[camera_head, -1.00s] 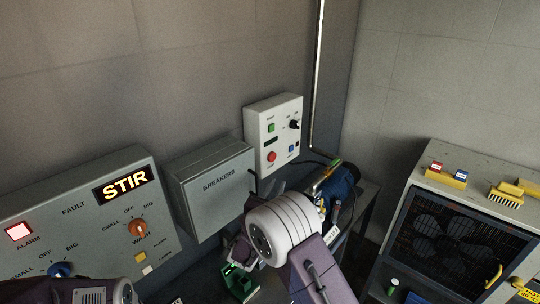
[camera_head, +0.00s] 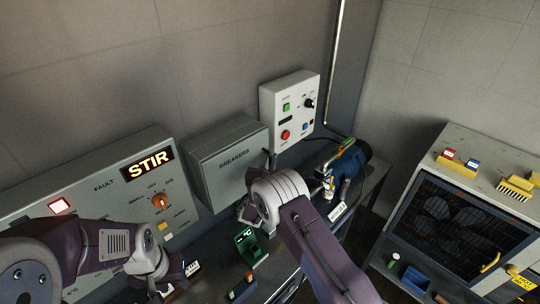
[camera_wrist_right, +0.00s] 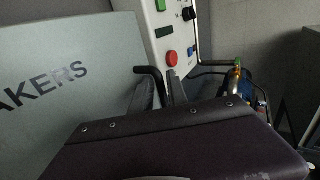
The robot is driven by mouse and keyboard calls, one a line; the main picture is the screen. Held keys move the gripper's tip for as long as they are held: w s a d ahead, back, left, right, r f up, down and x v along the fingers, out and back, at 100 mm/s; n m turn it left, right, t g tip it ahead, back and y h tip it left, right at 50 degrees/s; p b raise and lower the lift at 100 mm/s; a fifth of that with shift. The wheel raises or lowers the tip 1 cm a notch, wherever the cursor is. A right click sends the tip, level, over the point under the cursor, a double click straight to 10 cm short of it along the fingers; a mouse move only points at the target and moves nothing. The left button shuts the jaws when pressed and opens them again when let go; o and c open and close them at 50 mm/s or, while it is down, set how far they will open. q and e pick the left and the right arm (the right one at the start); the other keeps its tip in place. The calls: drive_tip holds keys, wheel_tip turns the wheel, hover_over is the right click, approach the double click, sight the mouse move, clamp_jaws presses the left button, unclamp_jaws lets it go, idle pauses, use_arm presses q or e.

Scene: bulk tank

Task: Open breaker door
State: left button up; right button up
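The grey breaker box (camera_head: 215,175) hangs on the wall with its door, marked BREAKERS (camera_head: 236,160), shut. A black bent handle (camera_head: 268,157) stands out at the door's right edge. It also shows in the right wrist view (camera_wrist_right: 152,76). My right gripper (camera_wrist_right: 160,92) is at this handle, its two grey fingers apart with the handle's lower part between them. I cannot tell whether they touch it. In the head view my right wrist hides most of that gripper. My left gripper (camera_head: 158,283) is low at the left, above the bench; its fingers are unclear.
The STIR panel (camera_head: 110,190) is left of the breaker box. A white switch box (camera_head: 290,105) is to its right, close beside the handle. A green object (camera_head: 250,245) and a blue motor (camera_head: 352,160) are on the bench. A fan cabinet (camera_head: 450,215) stands at the right.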

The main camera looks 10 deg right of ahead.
drive_tip(key=shift+w+d, duration=0.1)
drive_tip(key=shift+w, duration=0.1)
clamp_jaws()
idle(1.3)
